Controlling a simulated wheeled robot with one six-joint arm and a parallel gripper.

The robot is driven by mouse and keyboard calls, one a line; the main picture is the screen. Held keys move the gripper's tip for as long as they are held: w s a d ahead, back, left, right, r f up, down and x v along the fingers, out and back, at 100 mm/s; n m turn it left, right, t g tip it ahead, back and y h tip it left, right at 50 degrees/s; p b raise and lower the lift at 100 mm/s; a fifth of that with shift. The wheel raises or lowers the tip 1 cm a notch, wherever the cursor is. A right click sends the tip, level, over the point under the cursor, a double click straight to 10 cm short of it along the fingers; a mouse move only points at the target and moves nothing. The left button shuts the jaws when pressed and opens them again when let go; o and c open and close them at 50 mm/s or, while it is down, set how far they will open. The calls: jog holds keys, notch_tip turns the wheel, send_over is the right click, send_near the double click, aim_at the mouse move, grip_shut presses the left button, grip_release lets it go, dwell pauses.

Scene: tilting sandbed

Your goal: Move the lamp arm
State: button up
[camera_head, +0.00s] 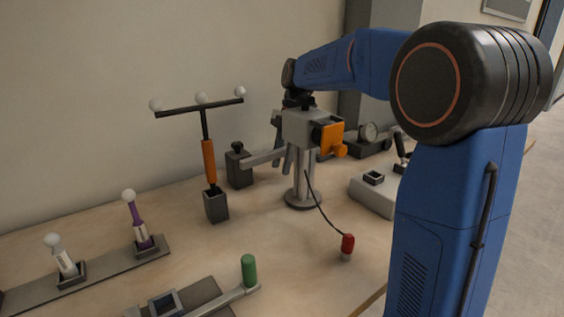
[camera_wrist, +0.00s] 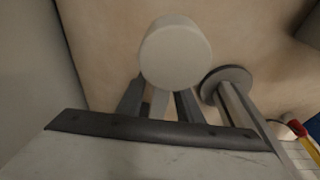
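A grey stand (camera_head: 303,199) has an upright pole on a round base, and its foot also shows in the wrist view (camera_wrist: 226,78). A light-grey horizontal arm (camera_head: 262,159) reaches left from beside the pole; I take this to be the lamp arm. My gripper (camera_head: 282,147) hangs at the stand, close to the horizontal arm. In the wrist view its two dark fingers (camera_wrist: 162,104) are apart, and a pale round-ended cylinder (camera_wrist: 175,52) partly covers them. Contact with the arm cannot be told. An orange block with a knob (camera_head: 330,137) shows beside my gripper's body.
A T-shaped post (camera_head: 207,140) with white balls and an orange sleeve stands left. A dark block (camera_head: 238,170) is by the arm's left end. A red pendant (camera_head: 347,243) on a cord lies in front. A green-handled lever (camera_head: 249,270) is near the front. Bare table lies between.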

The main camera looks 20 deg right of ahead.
jog(key=v, duration=1.7)
jog(key=shift+r, duration=0.2)
jog(key=shift+d, duration=0.15)
